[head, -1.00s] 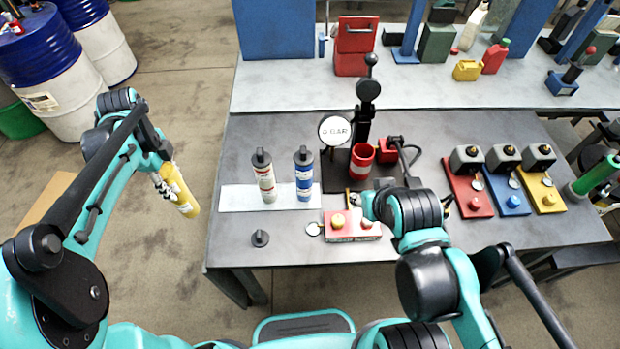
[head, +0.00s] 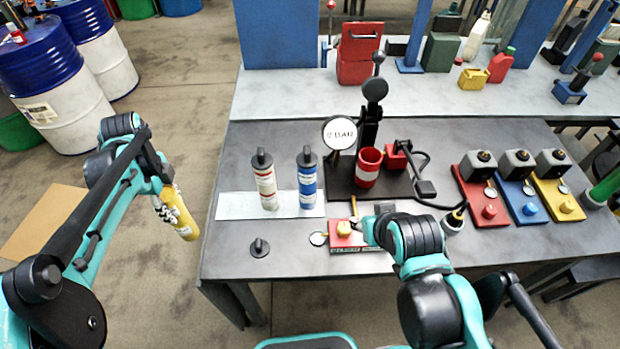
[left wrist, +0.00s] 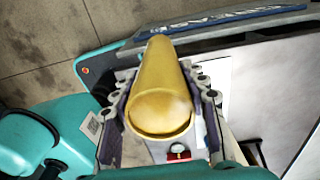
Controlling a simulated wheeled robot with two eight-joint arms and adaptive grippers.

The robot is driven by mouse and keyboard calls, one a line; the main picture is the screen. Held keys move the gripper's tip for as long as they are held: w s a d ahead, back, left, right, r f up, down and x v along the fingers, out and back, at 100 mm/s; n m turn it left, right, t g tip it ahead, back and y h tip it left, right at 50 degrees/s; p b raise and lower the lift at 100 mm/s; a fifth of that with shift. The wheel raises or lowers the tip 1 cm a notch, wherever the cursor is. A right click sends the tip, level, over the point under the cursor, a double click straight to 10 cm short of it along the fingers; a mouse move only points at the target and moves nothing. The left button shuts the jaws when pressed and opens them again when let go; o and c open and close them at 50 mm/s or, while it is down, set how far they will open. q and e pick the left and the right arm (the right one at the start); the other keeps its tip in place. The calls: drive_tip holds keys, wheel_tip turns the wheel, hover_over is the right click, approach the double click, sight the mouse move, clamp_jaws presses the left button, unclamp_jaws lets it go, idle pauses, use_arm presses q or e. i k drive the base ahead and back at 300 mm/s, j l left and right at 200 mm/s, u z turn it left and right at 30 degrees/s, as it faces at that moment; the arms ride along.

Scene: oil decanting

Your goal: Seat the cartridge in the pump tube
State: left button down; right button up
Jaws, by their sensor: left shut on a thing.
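The yellow cartridge (head: 181,217) is in my left gripper (head: 165,203), held tilted off the left side of the table. In the left wrist view the cartridge (left wrist: 160,80) lies between the two jaws of the left gripper (left wrist: 160,108), its round end facing the camera. The pump tube appears to be the red cup-like tube with a white band (head: 368,167), upright on a black base beside a gauge reading 0 BAR (head: 340,133). The cartridge is well apart from it. My right gripper (head: 368,231) is beside a red box with a yellow knob (head: 344,232); its fingers are mostly hidden.
A loose black cap (head: 259,247) lies in front. Red, blue and yellow units (head: 522,195) stand at right.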

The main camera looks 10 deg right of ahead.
sight(366, 180)
drive_tip(key=k+l+z, duration=0.15)
drive_tip(key=k+l, duration=0.15)
drive_tip(key=k+l+z, duration=0.15)
drive_tip(key=l, duration=0.25)
drive_tip(key=k+l+z, duration=0.15)
drive_tip(key=k+l, duration=0.2)
drive_tip(key=k+l+z, duration=0.15)
drive_tip(key=l, duration=0.3)
